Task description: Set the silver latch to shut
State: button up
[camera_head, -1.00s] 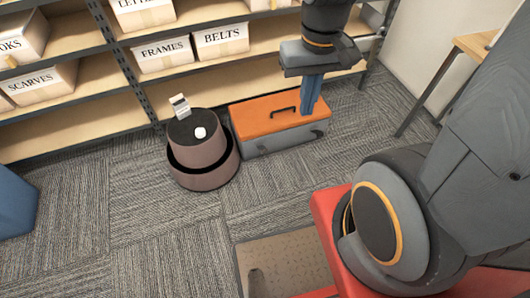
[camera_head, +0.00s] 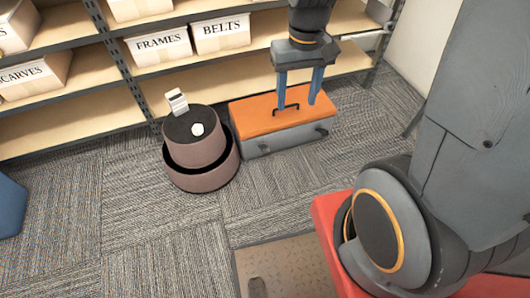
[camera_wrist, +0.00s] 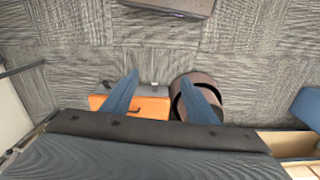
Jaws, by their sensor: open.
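A toolbox with an orange lid (camera_head: 250,118) and a grey body stands on the carpet before the shelf. Its lid is down and has a black handle (camera_head: 285,108). Two small latches sit on its front: a lighter grey one at left (camera_head: 264,149) and a darker one at right (camera_head: 322,132). I cannot tell clearly how either latch is set. My gripper (camera_head: 297,104) is open and empty, with its blue fingers pointing down above the lid. In the wrist view the toolbox (camera_wrist: 150,105) lies beyond my fingers, and the lighter latch (camera_wrist: 155,86) shows between them.
A round brown two-tier stand (camera_head: 197,155) with a small white card-like item (camera_head: 177,102) and a white knob (camera_head: 198,129) is just left of the toolbox. Shelves with labelled boxes (camera_head: 160,47) rise behind.

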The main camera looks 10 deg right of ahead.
jog(key=w+f+b, duration=0.8)
jog(key=f, duration=0.5)
jog(key=w+f+b, duration=0.8)
jog(key=f, duration=0.4)
jog(key=n+b, duration=0.1)
jog(key=b, duration=1.3)
send_over(265, 149)
jog(key=f, duration=2.6)
jog(key=shift+s+d, duration=0.1)
jog(key=shift+s, duration=0.1)
jog(key=shift+w+f, duration=0.15)
jog(key=shift+f, duration=0.25)
notch_tip(265, 149, down, 7)
jog(key=b, duration=0.3)
jog(key=shift+f+b, duration=0.2)
jog(key=shift+b, duration=0.2)
grip_shut()
